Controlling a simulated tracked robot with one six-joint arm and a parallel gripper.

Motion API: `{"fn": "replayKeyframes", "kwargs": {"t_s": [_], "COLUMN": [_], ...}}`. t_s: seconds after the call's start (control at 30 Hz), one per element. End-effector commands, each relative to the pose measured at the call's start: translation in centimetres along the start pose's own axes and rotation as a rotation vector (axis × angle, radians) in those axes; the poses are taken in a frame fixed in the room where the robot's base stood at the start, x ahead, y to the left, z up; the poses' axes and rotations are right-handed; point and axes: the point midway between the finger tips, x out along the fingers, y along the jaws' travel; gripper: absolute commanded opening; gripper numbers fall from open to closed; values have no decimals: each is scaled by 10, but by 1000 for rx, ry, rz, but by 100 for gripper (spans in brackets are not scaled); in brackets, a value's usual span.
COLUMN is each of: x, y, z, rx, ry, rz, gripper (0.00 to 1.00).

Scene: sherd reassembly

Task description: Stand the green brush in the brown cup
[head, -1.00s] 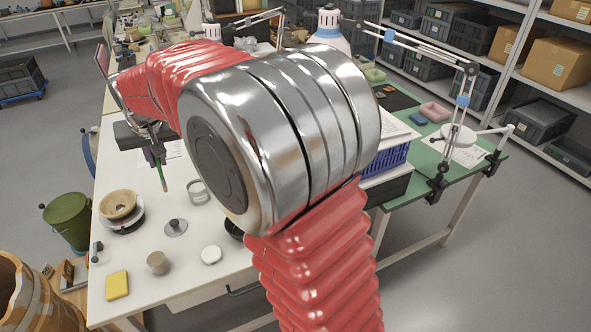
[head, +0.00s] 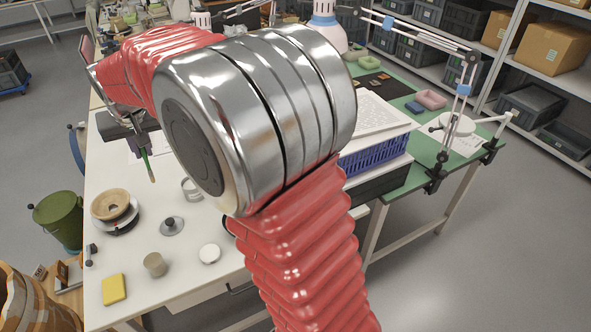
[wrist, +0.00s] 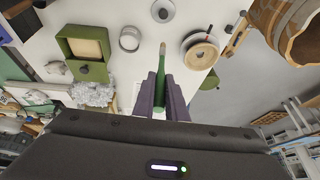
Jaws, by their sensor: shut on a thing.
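The green brush (head: 147,166) hangs from my gripper (head: 140,143) with its pale brown tip down, above the white table at left. In the wrist view my gripper (wrist: 160,84) has its purple-grey fingers closed around the green handle (wrist: 162,73). The tip points away from the fingers. The small brown cup (head: 155,265) stands upright near the front of the table, nearer the camera than the brush and apart from it. I do not see the cup in the wrist view. My arm covers part of the table in the head view.
A grey knobbed disc (head: 172,226) lies between brush and cup. A wooden bowl on a round stand (head: 112,207), a grey ring (head: 192,188), a white disc (head: 209,253) and a yellow block (head: 113,289) are nearby. A green bin (head: 58,218) stands left of the table.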

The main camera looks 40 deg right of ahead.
Motion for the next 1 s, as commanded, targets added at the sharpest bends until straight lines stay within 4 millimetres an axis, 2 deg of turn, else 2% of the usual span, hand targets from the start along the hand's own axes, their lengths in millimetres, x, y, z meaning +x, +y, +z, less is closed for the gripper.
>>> {"fn": "replayKeyframes", "kwargs": {"t_s": [0.17,0.27,0.47,0.7,1.0], "x": [1,2,2,-3,-15], "y": [26,56,131,216,303], "z": [3,8,30,71,137], "rx": [26,53,128,222,343], "ry": [-2,-4,-9,-13,-13], "rz": [13,25,59,102,156], "gripper": [0,0,0,0,0]}}
